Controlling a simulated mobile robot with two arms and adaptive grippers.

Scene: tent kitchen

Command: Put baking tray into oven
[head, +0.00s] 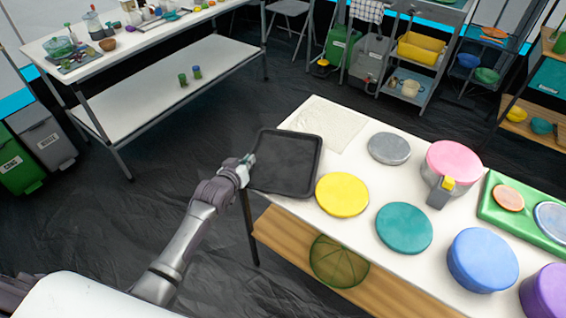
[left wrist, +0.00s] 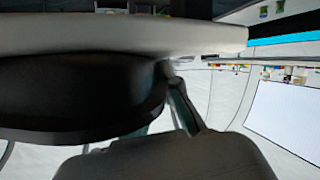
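The black, square baking tray (head: 287,163) lies flat at the near left corner of the white table, its left side reaching the table's edge. My left gripper (head: 247,160) is at the tray's left edge, its fingers closed about the rim. In the left wrist view, the dark tray (left wrist: 75,95) fills the left side, and one finger of the left gripper (left wrist: 168,100) shows against its rim; the other is mostly hidden behind the tray. My right gripper is not in view. No oven is recognisable in either view.
The white table (head: 370,217) also holds a yellow disc (head: 342,195), a teal disc (head: 404,228), a grey lid (head: 389,148), a pink-topped container (head: 453,161) and a blue one (head: 482,260). Dark floor (head: 200,135) lies open towards another bench (head: 150,38). Bins (head: 42,137) stand at left.

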